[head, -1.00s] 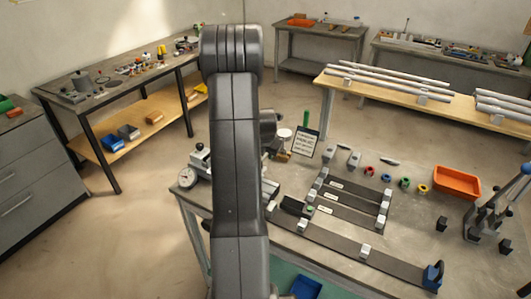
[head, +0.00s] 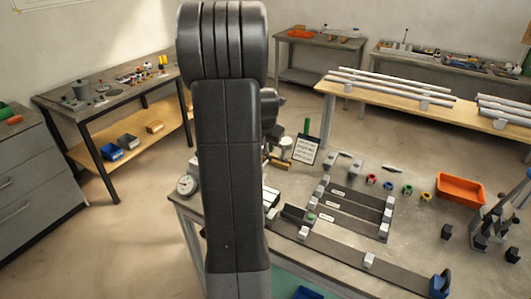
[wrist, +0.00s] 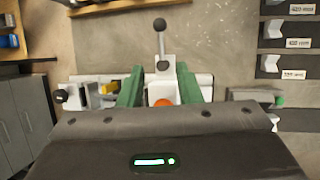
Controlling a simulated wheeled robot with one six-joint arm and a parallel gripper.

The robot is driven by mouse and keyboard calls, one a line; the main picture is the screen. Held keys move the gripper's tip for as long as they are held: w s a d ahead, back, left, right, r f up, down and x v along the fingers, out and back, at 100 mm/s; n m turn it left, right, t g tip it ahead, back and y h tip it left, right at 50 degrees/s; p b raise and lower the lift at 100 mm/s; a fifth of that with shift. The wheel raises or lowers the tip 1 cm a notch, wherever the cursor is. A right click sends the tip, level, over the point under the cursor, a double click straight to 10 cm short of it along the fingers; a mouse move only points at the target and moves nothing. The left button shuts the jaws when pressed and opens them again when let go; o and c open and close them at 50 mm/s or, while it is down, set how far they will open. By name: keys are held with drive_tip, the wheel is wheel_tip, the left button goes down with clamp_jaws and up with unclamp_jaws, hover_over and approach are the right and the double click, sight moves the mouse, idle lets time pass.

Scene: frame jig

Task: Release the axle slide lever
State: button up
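In the wrist view, a lever (wrist: 161,42) with a metal rod and a dark ball knob stands up from a pale block (wrist: 161,92). A dark round pivot is at its foot, and an orange round part shows on the block below it. My gripper (wrist: 160,78) is open, its two green fingers on either side of the block. Nothing is seen clamped, and I cannot tell whether the fingers touch the block. In the head view my arm hides the lever and the gripper.
The dial gauge (head: 187,185) stands at the worktable's left. Dark rails (head: 345,254) with grey blocks, coloured rings and an orange bin (head: 461,190) lie to the right. In the wrist view, small fixtures flank the block on both sides.

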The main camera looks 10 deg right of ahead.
drive_tip(key=shift+v, duration=1.15)
drive_tip(key=p+x, duration=0.2)
drive_tip(key=x, duration=1.2)
drive_tip(key=shift+p, duration=0.3)
drive_tip(key=shift+s+r, duration=0.1)
drive_tip(key=shift+r, duration=0.05)
